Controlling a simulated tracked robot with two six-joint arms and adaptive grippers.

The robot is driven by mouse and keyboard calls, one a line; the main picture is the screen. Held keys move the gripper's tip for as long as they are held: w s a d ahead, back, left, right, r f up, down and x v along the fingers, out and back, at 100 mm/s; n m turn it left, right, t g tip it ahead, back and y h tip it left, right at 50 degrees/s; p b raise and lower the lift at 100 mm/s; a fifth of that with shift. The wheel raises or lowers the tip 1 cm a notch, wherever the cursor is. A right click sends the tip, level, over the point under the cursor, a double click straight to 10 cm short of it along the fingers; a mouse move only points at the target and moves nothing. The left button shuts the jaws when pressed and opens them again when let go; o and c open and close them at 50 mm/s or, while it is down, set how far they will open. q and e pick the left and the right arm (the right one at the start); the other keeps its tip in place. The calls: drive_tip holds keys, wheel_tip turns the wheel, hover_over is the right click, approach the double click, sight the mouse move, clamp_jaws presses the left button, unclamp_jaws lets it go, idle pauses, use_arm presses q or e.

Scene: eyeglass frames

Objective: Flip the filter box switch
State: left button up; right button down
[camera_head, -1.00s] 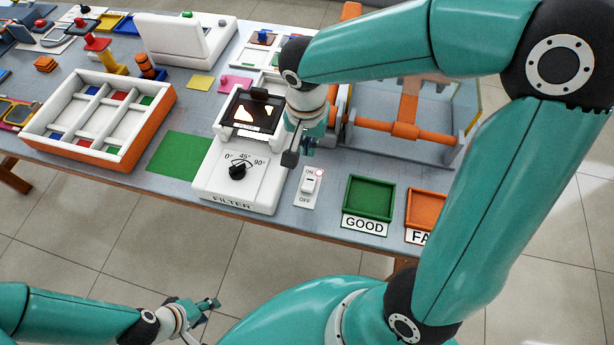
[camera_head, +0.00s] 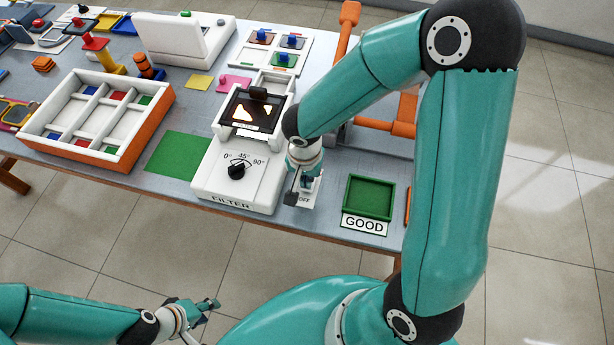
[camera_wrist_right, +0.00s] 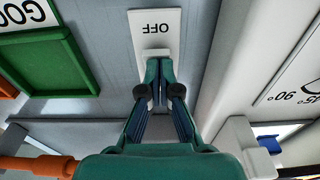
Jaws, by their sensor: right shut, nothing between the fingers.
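The filter box (camera_head: 214,185) is white, with a dial (camera_head: 237,171) marked 0°, 45° and 90° and a lit window showing orange-white shapes. Its switch plate (camera_head: 306,201) lies on the table just right of it, mostly hidden by my right gripper (camera_head: 306,182). In the right wrist view the plate (camera_wrist_right: 142,22) shows the word OFF, and a white switch piece (camera_wrist_right: 156,53) shows just beyond the fingertips. My right gripper (camera_wrist_right: 159,78) is shut and empty over the switch; contact cannot be told. My left gripper (camera_head: 205,308) hangs off the table, its opening unclear.
A green GOOD tray (camera_head: 370,181) stands right of the switch. A green mat (camera_head: 178,154) and a compartment tray (camera_head: 153,131) lie left of the filter box. An orange-handled fixture (camera_head: 380,125) stands behind, partly hidden by my right arm.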

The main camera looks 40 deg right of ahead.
drive_tip(key=shift+a+f+b, duration=0.1)
drive_tip(key=shift+f+b, duration=0.15)
drive_tip(key=shift+b, duration=0.5)
drive_tip(key=b, duration=0.2)
drive_tip(key=f+b, duration=0.1)
drive_tip(key=b, duration=0.1)
drive_tip(key=shift+s+a+t+h, duration=0.2)
drive_tip(key=shift+t+h, duration=0.1)
drive_tip(key=shift+t, duration=0.1)
drive_tip(key=shift+r, duration=0.45)
drive_tip(key=shift+w+d, duration=0.1)
drive_tip(key=shift+d, duration=0.05)
drive_tip(key=shift+w+d+r, duration=0.15)
drive_tip(key=shift+w+d, duration=0.3)
drive_tip(key=shift+d, duration=0.05)
